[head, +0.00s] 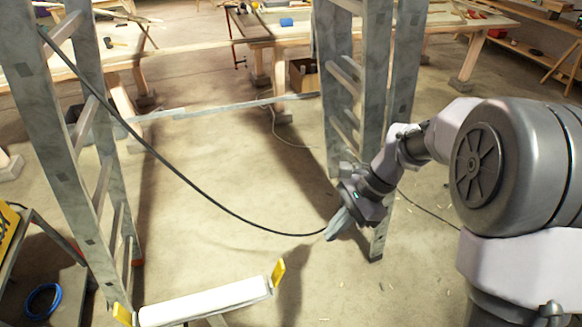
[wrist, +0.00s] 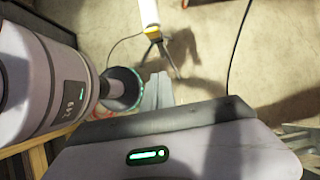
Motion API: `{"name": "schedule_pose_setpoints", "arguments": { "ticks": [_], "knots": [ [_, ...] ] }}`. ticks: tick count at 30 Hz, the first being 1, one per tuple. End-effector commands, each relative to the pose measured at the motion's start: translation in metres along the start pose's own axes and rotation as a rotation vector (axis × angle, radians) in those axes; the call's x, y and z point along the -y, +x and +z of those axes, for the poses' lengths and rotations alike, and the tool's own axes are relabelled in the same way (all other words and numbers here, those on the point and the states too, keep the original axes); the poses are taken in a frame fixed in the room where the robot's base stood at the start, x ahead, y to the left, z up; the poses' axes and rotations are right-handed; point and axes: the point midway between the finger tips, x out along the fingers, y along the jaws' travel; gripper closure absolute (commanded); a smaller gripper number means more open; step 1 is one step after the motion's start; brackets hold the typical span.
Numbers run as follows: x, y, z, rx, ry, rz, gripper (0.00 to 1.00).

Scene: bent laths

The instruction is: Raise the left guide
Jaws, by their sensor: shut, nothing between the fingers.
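A white roller (head: 205,300) lies across a stand at the bottom of the head view. The left guide (head: 122,313), a small yellow plate at the roller's left end, is partly cut off by the picture's bottom edge. A similar yellow right guide (head: 278,273) stands up at the other end. My gripper (head: 335,228) is shut and empty, to the right of and above the roller in the picture, apart from both guides. In the wrist view the roller (wrist: 149,12) shows with one yellow guide (wrist: 153,32); I cannot tell which. The grey fingers (wrist: 157,92) show there too.
A black cable (head: 190,188) hangs from the left ladder (head: 62,120) and sags to my gripper, passing by or behind it. Another ladder (head: 338,90) stands behind my arm. A blue coil (head: 43,300) lies lower left. Floor between the ladders is mostly clear.

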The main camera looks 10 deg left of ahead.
Motion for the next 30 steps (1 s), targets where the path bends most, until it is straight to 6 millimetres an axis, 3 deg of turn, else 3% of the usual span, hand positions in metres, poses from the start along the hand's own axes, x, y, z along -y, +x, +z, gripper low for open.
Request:
{"name": "schedule_pose_setpoints", "arguments": {
  "ticks": [5,18,24,30],
  "knots": [
    [0.004,0.019,-0.002,0.023,0.029,0.017,1.00],
    [0.002,0.113,-0.002,0.021,0.026,0.018,1.00],
    [0.003,0.116,0.029,0.018,0.022,0.015,1.00],
    [0.003,0.117,0.039,0.019,0.026,0.016,1.00]
  ]
}}
